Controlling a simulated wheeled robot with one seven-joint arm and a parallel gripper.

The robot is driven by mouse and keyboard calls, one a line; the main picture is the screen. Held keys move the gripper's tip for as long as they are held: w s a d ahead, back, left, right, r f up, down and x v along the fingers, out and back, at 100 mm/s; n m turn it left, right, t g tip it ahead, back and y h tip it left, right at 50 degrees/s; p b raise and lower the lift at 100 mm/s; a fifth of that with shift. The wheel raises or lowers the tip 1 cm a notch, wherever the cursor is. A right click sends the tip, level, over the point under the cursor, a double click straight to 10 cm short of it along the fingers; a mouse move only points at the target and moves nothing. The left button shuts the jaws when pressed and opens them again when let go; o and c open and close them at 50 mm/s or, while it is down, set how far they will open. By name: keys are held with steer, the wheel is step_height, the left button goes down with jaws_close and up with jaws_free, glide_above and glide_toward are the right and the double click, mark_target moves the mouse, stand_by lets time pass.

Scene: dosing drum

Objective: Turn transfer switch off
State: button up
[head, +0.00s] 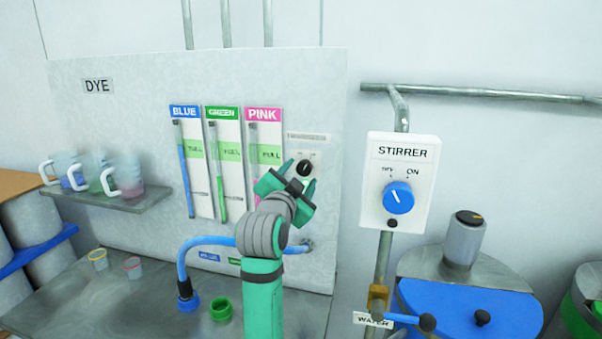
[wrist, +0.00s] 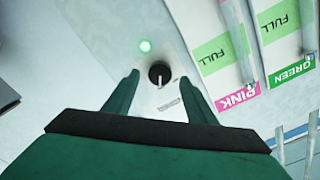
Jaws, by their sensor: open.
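The transfer switch is a small black knob (head: 304,168) on a white plate, right of the pink gauge on the dye panel. In the wrist view the knob (wrist: 159,72) shows a light pointer line toward the picture's bottom. Small print on the plate is too small to read. My gripper (head: 302,175) is in front of the plate with its fingers apart. In the wrist view my gripper (wrist: 158,80) has one finger on each side of the knob, with gaps visible; contact depth cannot be told.
The stirrer box (head: 402,180) with a blue knob (head: 398,197) is to the right. The blue, green and pink gauges (head: 264,170) are close on the left. A bent blue hose (head: 205,240) runs below. Cups (head: 128,180) stand on a shelf at far left.

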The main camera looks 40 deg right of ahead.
mark_target(305, 168)
steer(key=shift+x, duration=1)
steer(key=shift+w+d, duration=0.2)
steer(key=shift+d, duration=0.1)
steer(key=c, duration=1)
steer(key=shift+c, duration=0.2)
